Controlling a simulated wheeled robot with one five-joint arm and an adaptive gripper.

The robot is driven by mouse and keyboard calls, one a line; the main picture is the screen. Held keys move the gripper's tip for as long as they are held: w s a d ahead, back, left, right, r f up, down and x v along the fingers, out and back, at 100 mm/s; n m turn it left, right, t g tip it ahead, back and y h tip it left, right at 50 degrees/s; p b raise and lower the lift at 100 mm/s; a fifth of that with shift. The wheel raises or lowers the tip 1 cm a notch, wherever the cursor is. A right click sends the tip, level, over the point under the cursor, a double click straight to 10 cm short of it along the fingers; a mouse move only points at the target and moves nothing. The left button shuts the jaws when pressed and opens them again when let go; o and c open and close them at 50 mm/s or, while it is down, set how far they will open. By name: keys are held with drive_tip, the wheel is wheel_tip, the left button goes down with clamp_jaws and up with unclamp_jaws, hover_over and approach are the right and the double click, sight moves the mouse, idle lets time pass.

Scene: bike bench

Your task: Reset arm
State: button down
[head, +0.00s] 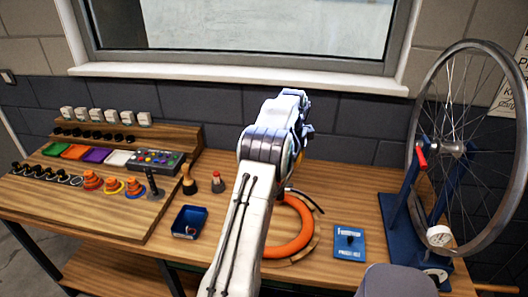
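My white and grey arm rises from the bottom middle of the head view and bends over the workbench (345,190). Its far end, with my gripper (304,128), is above the back part of the bench, in front of the wall. The arm's own links cover most of the gripper. I cannot make out the fingertips, whether they are open or shut, or whether they hold anything.
An orange ring (298,240) lies partly behind my arm. A blue tray (188,222) and blue box (349,243) flank it. A wheel (412,158) stands on a blue stand (402,225) at right. A wooden rack (180,137) with small parts fills the left.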

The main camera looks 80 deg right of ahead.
idle(0.5)
drive_tip(key=a+f+n+y, duration=0.3)
drive_tip(key=a+f+n, duration=0.5)
drive_tip(key=a+n, duration=0.55)
drive_tip(key=w+a+r+n+t, duration=0.1)
drive_tip(key=w+a+r+n, duration=0.4)
drive_tip(key=a, duration=1)
drive_tip(key=w+a+r+n+t+b, duration=0.1)
drive_tip(key=w+a+r+n+t, duration=0.1)
drive_tip(key=w+a+r+n, duration=0.4)
drive_tip(key=w+a+r+n+t, duration=0.1)
drive_tip(key=w+a+r+n, duration=0.5)
drive_tip(key=a, duration=1.8)
drive_tip(key=shift+w+a+n+t+h, duration=0.4)
drive_tip(key=shift+w+n, duration=0.4)
drive_tip(key=shift+n, duration=2.15)
